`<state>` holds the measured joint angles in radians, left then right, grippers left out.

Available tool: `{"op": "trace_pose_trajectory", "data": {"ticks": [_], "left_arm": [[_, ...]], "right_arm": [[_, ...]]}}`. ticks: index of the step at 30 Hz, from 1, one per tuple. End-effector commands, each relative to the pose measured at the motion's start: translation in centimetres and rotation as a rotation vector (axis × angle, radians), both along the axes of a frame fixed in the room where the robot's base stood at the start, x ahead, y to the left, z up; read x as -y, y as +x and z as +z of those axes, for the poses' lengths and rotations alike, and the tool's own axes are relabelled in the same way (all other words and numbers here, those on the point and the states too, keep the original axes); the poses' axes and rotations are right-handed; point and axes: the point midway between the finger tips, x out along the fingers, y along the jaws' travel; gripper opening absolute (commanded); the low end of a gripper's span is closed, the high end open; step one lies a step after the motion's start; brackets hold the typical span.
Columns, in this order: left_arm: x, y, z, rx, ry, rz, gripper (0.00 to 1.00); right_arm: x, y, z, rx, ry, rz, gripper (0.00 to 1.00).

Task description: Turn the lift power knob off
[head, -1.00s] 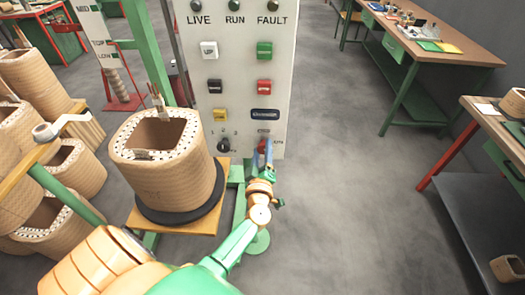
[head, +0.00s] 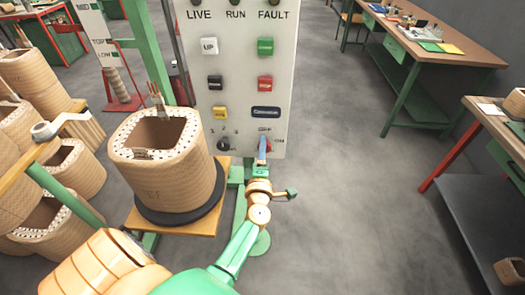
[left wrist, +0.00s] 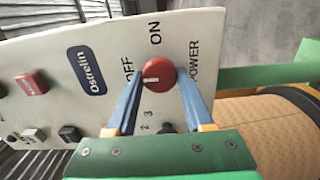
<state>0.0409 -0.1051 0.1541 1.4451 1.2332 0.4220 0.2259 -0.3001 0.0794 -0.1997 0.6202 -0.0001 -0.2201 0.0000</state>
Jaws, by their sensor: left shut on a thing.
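The red power knob (left wrist: 158,75) is on the lower right of the white control panel (left wrist: 190,50), between the OFF and ON labels. It has a short white mark, but I cannot tell for sure which label the mark points to. In the head view only a sliver of red (head: 269,147) shows behind a finger. My left gripper (left wrist: 158,84) has its two blue fingers on either side of the knob and is shut on it; it also shows in the head view (head: 263,148). My right gripper is not in view.
A smaller black knob (head: 223,144) and several coloured buttons are on the same panel. A large wound coil (head: 170,180) stands on a black disc close to the left of my arm. Workbenches (head: 440,50) stand at the right, with open floor between.

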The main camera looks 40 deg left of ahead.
Motion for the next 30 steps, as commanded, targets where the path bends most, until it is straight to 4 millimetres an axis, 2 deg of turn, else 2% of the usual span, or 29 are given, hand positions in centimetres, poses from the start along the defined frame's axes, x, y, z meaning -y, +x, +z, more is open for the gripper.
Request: {"op": "trace_pose_trajectory", "data": {"ticks": [18, 19, 22, 30], "left_arm": [[0.04, -0.03, -0.13, 0.018, -0.035, -0.001, 0.0], [0.04, -0.01, -0.13, 0.018, -0.035, -0.001, 0.55], [0.03, -0.02, -0.11, 0.019, -0.034, -0.001, 0.81], [0.03, -0.03, -0.04, 0.018, -0.032, 0.0, 0.81]], "right_arm": [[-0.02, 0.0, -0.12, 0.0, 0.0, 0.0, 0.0], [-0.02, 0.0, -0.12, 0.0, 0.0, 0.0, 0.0], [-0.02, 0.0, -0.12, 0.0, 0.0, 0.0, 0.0], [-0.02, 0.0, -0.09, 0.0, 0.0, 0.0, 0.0]]}}
